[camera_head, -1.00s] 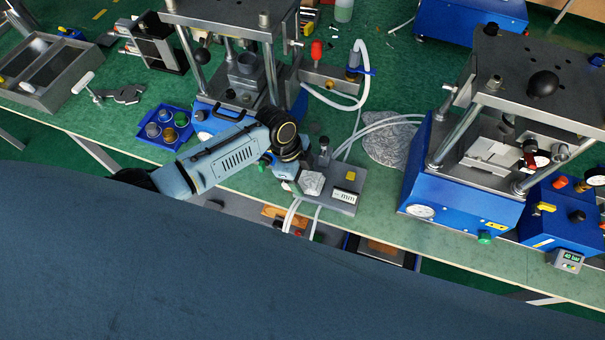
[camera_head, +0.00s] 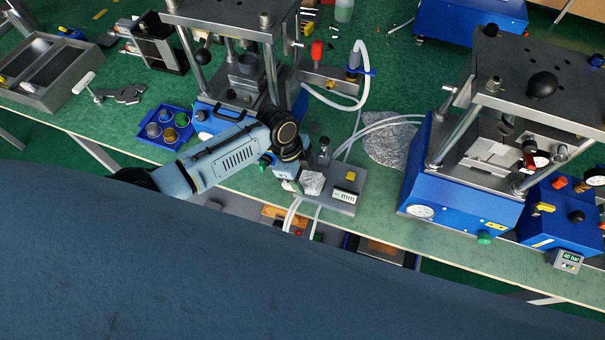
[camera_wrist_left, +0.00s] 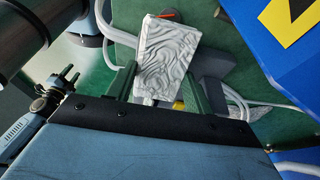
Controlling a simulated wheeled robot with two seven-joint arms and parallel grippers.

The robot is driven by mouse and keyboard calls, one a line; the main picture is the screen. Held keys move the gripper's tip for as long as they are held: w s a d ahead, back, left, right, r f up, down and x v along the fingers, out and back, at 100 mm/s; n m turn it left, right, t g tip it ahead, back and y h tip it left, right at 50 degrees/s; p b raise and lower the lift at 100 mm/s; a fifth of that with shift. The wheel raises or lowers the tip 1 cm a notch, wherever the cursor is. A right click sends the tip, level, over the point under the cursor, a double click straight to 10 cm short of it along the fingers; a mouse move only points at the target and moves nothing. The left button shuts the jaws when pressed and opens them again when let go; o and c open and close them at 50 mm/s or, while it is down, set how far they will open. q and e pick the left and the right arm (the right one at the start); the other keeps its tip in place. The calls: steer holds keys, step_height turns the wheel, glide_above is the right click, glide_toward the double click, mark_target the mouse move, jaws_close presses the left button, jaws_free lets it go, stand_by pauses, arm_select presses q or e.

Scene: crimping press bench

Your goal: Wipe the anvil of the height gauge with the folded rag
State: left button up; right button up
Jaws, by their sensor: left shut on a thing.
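The folded rag (camera_head: 313,183) is a small grey-white wrinkled pad. It also shows in the left wrist view (camera_wrist_left: 165,55). My left gripper (camera_head: 294,184) is shut on it, with the green fingers on either side of the rag in the wrist view (camera_wrist_left: 158,82). The height gauge (camera_head: 336,199) is a grey base with a mm display, a yellow button and a short post. The rag is over the left part of this base. I cannot make out the anvil, nor whether the rag touches it.
A press (camera_head: 235,12) stands behind my left arm and a blue-based press (camera_head: 457,205) to the right. White hoses (camera_head: 360,90) run behind the gauge. A crumpled grey sheet (camera_head: 387,150) lies at its back right. A blue tray of cups (camera_head: 178,143) sits left.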

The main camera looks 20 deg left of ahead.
mark_target(316, 186)
arm_select(q)
steer(key=shift+s+d+f, duration=0.1)
steer(key=shift+s+d, duration=0.05)
steer(key=shift+d, duration=0.65)
steer(key=shift+s+d, duration=0.1)
steer(key=shift+d, duration=0.5)
steer(key=shift+c, duration=1.2)
steer(key=shift+s+d+p, duration=0.3)
steer(key=shift+d+p, duration=0.05)
steer(key=shift+d, duration=0.3)
steer(key=shift+c, duration=0.6)
steer(key=shift+d, duration=0.4)
steer(key=shift+s+a+p, duration=0.1)
steer(key=shift+a+p, duration=0.35)
steer(key=shift+a, duration=0.1)
steer(key=shift+a+r, duration=0.25)
steer(key=shift+a, duration=0.5)
steer(key=shift+w+d+f+b, duration=0.1)
steer(key=shift+w+b, duration=0.1)
steer(key=shift+w, duration=0.15)
steer(key=shift+w+d+f+b, duration=0.1)
steer(key=shift+w+b, duration=0.05)
steer(key=shift+w, duration=0.2)
steer(key=shift+w+a+f, duration=0.1)
steer(key=shift+w+a, duration=0.05)
steer(key=shift+a, duration=0.9)
